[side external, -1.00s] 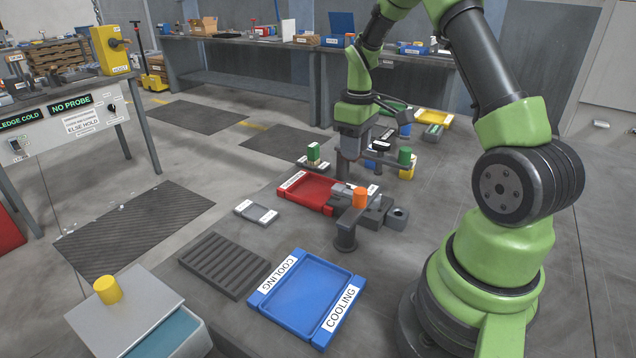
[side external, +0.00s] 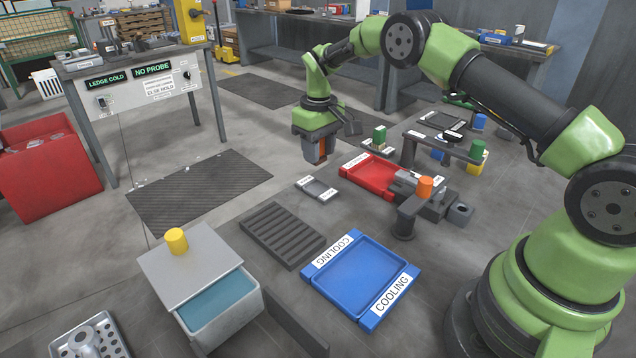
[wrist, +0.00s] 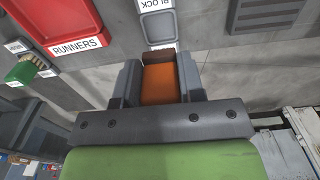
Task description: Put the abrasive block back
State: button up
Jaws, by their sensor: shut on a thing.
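The abrasive block (wrist: 160,82) is orange-brown and sits between the two dark fingers of my gripper (wrist: 160,85). In the side external view my gripper (side external: 315,150) points down with an orange-brown edge of the block (side external: 321,148) showing at its jaws. The small grey tray (side external: 320,187) lies on the work surface below and slightly right of my gripper in that picture. In the wrist view the grey tray (wrist: 158,27), with a label reading BLOCK, lies just beyond the block and looks empty where visible. The block is held above the surface, apart from the tray.
The red RUNNERS tray (side external: 371,179) lies right of the grey tray. A dark ribbed rack (side external: 283,236) and blue COOLING tray (side external: 359,280) are nearer the camera.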

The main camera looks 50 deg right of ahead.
aim_at(319, 191)
notch_tip(319, 191, down, 7)
jog(key=shift+f, duration=0.15)
dwell(0.4)
jog(key=shift+f, duration=0.2)
jog(key=o, duration=1)
jog(key=shift+r, duration=0.15)
